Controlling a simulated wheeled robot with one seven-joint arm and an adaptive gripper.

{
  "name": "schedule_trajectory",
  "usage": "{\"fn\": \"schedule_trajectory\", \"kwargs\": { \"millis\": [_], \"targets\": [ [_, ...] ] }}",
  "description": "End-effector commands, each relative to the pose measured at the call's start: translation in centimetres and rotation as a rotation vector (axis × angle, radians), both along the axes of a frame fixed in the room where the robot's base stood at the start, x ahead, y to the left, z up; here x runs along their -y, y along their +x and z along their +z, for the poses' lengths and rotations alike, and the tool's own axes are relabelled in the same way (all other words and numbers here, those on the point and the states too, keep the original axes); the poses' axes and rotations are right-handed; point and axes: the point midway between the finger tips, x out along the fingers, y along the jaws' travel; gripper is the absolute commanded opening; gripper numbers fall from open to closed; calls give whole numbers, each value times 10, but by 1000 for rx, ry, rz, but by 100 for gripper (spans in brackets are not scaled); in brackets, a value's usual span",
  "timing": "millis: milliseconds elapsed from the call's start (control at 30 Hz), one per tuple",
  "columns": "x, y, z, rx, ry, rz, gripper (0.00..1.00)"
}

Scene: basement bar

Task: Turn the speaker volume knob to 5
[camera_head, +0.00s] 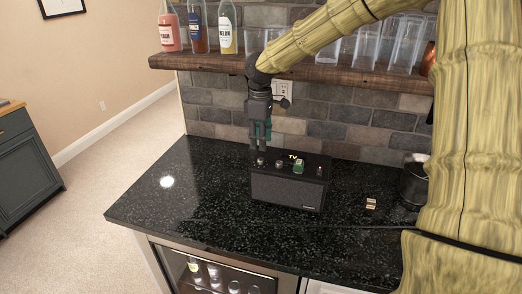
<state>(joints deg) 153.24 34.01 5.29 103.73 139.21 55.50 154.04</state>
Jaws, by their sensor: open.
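The speaker (287,191) is a dark box with a grey front, standing on the black speckled counter against the brick wall side. Several small knobs sit on its top, among them a silver knob (261,161) at the left end and another silver knob (279,163) to its right. A small green item (298,167) is also on top. My gripper (260,143) points down just above the left knob and is open. Whether its fingers touch that knob cannot be told. Knob numbers and markings are too small to read.
A wooden shelf (300,72) with bottles and glasses runs above the counter, close to my arm. A dark metal bucket (414,180) and small light blocks (371,203) stand to the right. The counter's left part (190,205) is clear. A glass-fronted cooler (215,275) is below.

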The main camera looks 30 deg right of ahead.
Motion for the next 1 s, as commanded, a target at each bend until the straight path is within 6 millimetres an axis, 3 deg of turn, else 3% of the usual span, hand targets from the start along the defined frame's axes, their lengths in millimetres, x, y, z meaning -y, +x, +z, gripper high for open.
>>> {"fn": "schedule_trajectory", "kwargs": {
  "millis": [200,400,1000],
  "targets": [
    [1,1,34,2,-1,-1,43],
    [1,0,48,-1,-1,-1,43],
    [0,0,51,0,0,0,43]
  ]
}}
